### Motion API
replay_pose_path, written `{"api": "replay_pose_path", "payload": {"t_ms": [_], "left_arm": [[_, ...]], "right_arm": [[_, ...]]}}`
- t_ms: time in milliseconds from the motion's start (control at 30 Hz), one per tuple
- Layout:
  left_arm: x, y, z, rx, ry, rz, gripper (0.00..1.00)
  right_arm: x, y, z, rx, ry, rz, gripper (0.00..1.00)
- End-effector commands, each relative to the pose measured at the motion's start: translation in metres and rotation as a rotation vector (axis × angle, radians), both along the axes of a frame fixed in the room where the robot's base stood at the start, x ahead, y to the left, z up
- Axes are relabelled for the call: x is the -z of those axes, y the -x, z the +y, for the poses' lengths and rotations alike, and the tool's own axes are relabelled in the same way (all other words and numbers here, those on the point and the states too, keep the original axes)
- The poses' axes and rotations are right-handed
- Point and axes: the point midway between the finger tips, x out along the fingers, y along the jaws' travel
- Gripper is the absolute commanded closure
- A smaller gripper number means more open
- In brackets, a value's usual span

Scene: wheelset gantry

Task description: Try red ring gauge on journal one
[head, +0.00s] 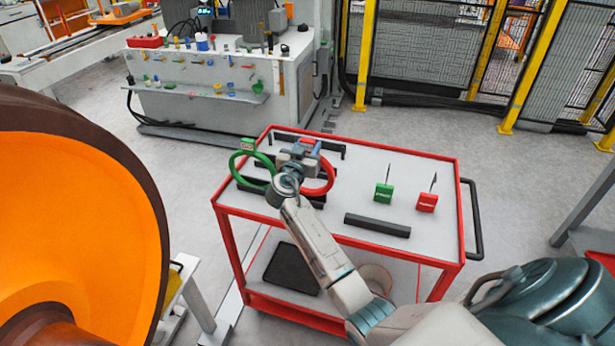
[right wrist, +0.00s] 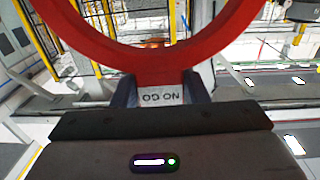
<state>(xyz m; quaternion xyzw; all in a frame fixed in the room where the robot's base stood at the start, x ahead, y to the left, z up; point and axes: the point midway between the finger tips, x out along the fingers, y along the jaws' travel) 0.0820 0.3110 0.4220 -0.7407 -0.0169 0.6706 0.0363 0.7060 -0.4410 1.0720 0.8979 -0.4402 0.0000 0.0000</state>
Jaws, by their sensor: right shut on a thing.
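The red ring gauge (right wrist: 150,62) fills the top of the right wrist view, its NO GO tag (right wrist: 161,96) between the fingers. In the head view the red ring (head: 331,178) shows beside my right gripper (head: 306,150), over the cart's left part. My right gripper is shut on its tag; I cannot tell whether the ring still touches its rack. A green ring gauge (head: 236,168) stands just left of the gripper. A large orange wheel with a brown rim (head: 150,190) fills the left of the head view. I cannot make out journal one. My left gripper is out of view.
The red-edged cart (head: 430,240) carries black rack bars (head: 377,225), a green marker (head: 384,192) and a red marker (head: 427,202). A workbench (head: 205,70) with small tools stands behind. Yellow-posted fencing (head: 364,60) is at the back right. Floor between wheel and cart is narrow.

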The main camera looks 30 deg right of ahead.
Motion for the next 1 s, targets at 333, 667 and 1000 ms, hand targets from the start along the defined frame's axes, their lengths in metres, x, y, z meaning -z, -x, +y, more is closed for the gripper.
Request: {"api": "replay_pose_path", "payload": {"t_ms": [333,667,1000], "left_arm": [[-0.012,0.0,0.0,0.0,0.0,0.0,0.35],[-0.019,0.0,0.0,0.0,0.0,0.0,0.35],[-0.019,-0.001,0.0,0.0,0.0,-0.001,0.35]], "right_arm": [[-0.027,0.0,0.0,0.0,0.0,-0.001,0.86],[-0.046,0.0,0.0,-0.001,0.0,-0.001,0.86],[-0.046,0.0,0.0,0.0,0.0,-0.001,0.86]]}}
